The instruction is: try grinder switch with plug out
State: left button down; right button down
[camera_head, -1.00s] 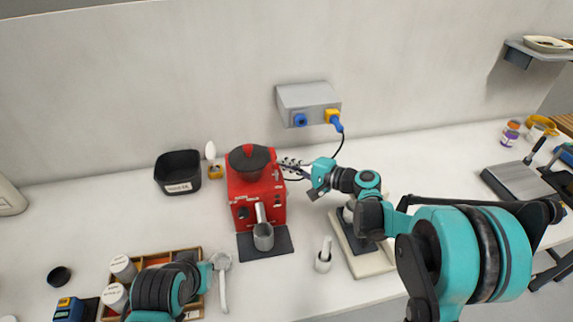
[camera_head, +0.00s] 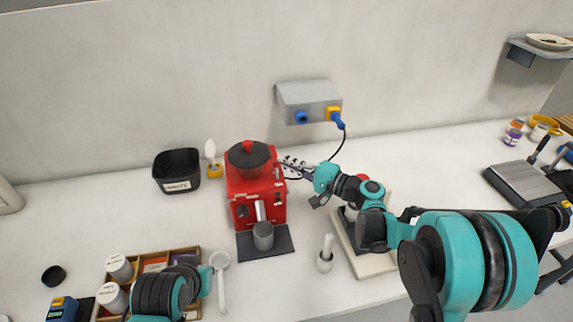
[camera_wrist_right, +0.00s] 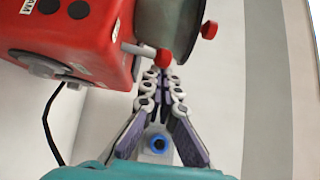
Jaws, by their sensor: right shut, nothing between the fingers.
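The red grinder (camera_head: 258,195) with a black lid stands on the bench near the wall. In the right wrist view its body (camera_wrist_right: 70,35) fills the upper left. A metal lever with a red tip (camera_wrist_right: 163,58) sticks out from it. My right gripper (camera_head: 286,161) is shut and empty at the grinder's right side. In the right wrist view its fingertips (camera_wrist_right: 160,74) are close to the lever tip; contact cannot be told. A blue plug (camera_head: 338,122) sits at the yellow socket (camera_head: 333,112) of the grey wall box. My left gripper's fingers are not visible.
The grey wall box (camera_head: 306,95) also has a blue socket (camera_head: 301,118). A black cable (camera_head: 342,147) hangs from the plug. A black bin (camera_head: 178,165) stands left of the grinder.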

jog(key=s+n+y+b, duration=0.1)
jog(key=s+n+t+y+b, duration=0.1)
jog(key=b, duration=0.1)
jog(key=shift+d, duration=0.2)
dwell(0.3)
jog(key=v, duration=0.7)
jog(key=shift+d, duration=0.2)
jog(key=shift+s+f, duration=0.1)
